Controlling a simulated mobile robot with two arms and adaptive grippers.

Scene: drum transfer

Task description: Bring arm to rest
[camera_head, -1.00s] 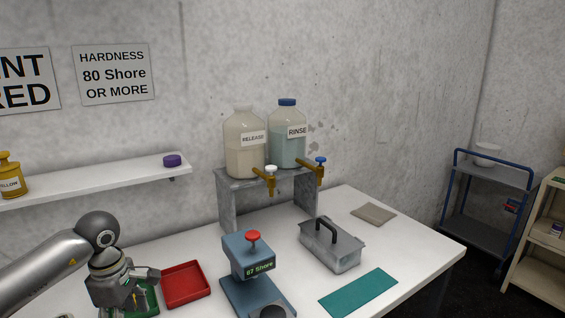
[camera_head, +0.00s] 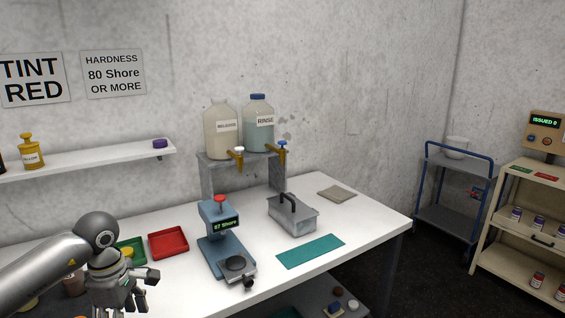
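My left arm comes in from the lower left, and its gripper (camera_head: 125,293) points down over the table's (camera_head: 365,229) front left part. Its fingers look spread, with nothing seen held between them, though the bottom edge of the picture cuts close to the tips. It is in front of the green tray (camera_head: 137,244) and to the left of the blue hardness tester (camera_head: 213,233), apart from the tester. My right gripper is not in view.
RELEASE (camera_head: 220,137) and RINSE (camera_head: 258,138) jugs stand on a raised stand. A blue cart (camera_head: 449,195) and beige rack (camera_head: 519,226) stand at right.

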